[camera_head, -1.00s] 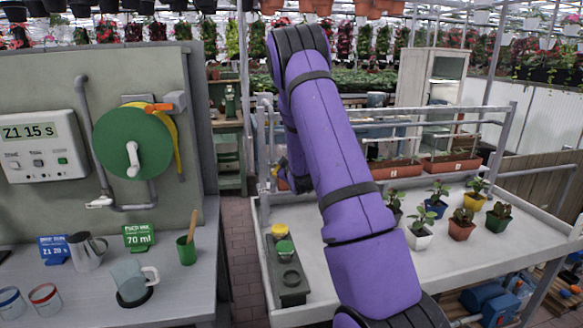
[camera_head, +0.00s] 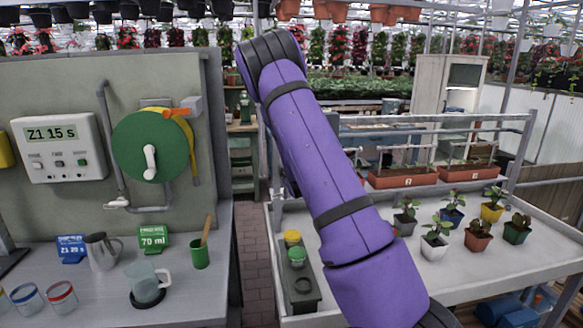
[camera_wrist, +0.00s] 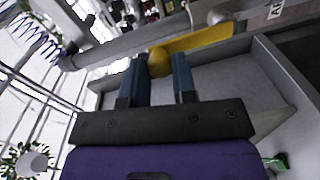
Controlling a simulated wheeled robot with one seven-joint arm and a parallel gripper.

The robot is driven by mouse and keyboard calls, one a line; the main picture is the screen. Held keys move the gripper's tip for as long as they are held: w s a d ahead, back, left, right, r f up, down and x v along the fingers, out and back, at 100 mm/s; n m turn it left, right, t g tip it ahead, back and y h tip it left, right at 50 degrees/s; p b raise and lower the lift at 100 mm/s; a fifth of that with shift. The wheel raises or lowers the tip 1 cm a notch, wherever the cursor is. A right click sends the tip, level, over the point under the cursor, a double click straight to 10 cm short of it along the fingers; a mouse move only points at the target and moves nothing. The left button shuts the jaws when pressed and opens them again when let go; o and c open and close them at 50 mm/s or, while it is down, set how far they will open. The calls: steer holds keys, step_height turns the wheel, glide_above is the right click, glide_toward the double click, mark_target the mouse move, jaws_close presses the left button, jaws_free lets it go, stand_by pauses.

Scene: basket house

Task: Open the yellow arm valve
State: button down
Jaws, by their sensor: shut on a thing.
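The yellow arm valve (camera_wrist: 205,42) shows in the wrist view as a flat yellow lever with a rounded knob at its left end. It sits at a grey pipe (camera_wrist: 125,46). My gripper (camera_wrist: 159,68) has one blue-grey finger on each side of the knob and is shut on that end. The lever runs from the fingers up and to the right. In the head view my purple arm hides the gripper and the valve.
In the head view a bench with a green hose reel (camera_head: 136,158) stands left. A white plant table (camera_head: 440,275) with several potted plants stands right, with a grey rail (camera_head: 440,117) behind it. A brick aisle (camera_head: 252,240) runs between them.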

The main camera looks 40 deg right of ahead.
stand_by(0.4)
steer(key=c, duration=0.9)
jaws_free()
steer(key=shift+a, duration=0.1)
steer(key=v, duration=1)
steer(key=shift+s+a, duration=0.2)
steer(key=shift+s, duration=0.1)
steer(key=shift+f, duration=0.1)
